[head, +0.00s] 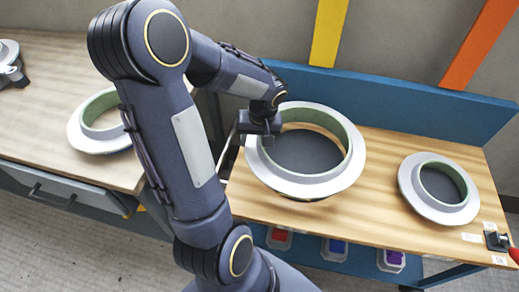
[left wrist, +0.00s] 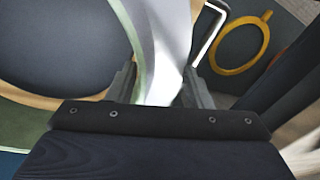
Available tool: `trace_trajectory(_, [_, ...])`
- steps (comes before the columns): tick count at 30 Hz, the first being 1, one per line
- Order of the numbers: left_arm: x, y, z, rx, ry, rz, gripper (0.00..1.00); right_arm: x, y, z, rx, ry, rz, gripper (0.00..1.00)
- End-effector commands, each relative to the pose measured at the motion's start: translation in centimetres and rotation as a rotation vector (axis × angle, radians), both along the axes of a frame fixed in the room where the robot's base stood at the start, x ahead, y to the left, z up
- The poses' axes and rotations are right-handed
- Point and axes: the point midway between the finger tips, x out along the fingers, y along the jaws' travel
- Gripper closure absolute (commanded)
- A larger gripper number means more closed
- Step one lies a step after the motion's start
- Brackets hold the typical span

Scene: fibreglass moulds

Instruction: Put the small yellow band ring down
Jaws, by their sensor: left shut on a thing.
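My left gripper (head: 262,136) is at the upper left rim of a large pale grey ring (head: 345,176) with a green inner wall. In the left wrist view, its fingers (left wrist: 160,92) are shut on a pale curved wall (left wrist: 158,40) of this ring. The ring is over a dark round area (head: 305,150) of the right table; I cannot tell whether it touches the table. I see no clear yellow band on it. A smaller grey-and-green ring (head: 440,212) lies at the right, and another (head: 88,140) lies on the left table. My right gripper is not in view.
The right table (head: 385,220) has bare wood between the two rings and a blue back panel (head: 400,105). A dark clamp-like fitting (head: 495,241) is at its right edge. Coloured bins (head: 335,248) are below its front edge. A grey device (head: 10,65) stands on the left table.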

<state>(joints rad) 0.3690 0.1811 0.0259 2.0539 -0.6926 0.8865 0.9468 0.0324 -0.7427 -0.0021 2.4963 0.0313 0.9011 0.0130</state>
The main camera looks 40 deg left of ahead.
Motion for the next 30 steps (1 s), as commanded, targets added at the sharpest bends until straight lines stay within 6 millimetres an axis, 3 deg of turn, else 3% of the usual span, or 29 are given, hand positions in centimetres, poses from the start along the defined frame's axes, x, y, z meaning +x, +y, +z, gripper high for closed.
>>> trace_trajectory(8, [1.1, -0.7, -1.4, -0.001, -0.004, -0.001, 1.0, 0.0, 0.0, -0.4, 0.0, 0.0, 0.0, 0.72])
trace_trajectory(15, [1.1, -0.7, -4.4, -0.001, -0.002, 0.002, 1.0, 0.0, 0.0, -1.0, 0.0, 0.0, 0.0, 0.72])
trace_trajectory(26, [1.2, -0.7, -4.7, 0.0, -0.005, 0.001, 1.0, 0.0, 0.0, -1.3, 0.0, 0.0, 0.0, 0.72])
trace_trajectory(27, [1.1, -0.7, -4.8, 0.0, -0.002, 0.001, 0.52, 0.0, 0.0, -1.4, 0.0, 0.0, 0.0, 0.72])
trace_trajectory(30, [1.1, -0.7, -4.7, -0.001, -0.001, 0.001, 0.39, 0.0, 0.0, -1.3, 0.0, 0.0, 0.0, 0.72])
